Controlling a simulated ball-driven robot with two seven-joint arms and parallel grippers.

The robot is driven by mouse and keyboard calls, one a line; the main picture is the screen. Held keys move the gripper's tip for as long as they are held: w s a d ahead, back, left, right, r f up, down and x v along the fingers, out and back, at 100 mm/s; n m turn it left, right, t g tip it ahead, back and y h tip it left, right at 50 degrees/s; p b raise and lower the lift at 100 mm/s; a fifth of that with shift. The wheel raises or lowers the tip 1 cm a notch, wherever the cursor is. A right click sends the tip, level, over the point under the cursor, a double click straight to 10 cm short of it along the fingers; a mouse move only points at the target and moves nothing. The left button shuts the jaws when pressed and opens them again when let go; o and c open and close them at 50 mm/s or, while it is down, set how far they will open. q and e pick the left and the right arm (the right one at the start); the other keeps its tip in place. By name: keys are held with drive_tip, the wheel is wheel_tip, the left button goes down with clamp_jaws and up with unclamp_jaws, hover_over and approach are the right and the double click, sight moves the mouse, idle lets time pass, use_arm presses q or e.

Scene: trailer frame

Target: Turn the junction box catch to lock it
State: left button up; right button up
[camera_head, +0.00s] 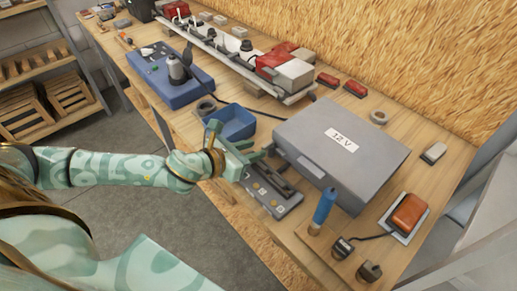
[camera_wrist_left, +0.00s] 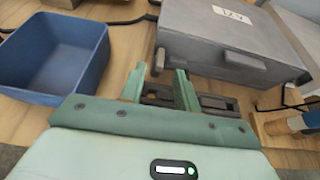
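The grey junction box (camera_head: 345,145), marked 12 V, lies with its lid down on the bench; it also shows in the left wrist view (camera_wrist_left: 205,45). A light grey bar that looks like the catch (camera_wrist_left: 244,60) lies lengthwise along its front face; it shows in the head view too (camera_head: 311,167). A smaller grey piece (camera_wrist_left: 159,58) sits at the face's left end. My left gripper (camera_wrist_left: 160,86) is open and empty, its two green fingers pointing at the left part of the front face; it shows in the head view (camera_head: 245,158). My right gripper is out of view.
A blue bin (camera_head: 231,122) stands left of the box. A dark grey slotted panel (camera_head: 270,192) lies in front of it, under my fingers.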

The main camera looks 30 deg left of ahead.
sight(268, 145)
use_arm(q)
drive_tip(key=shift+x, duration=1.3)
clamp_jaws()
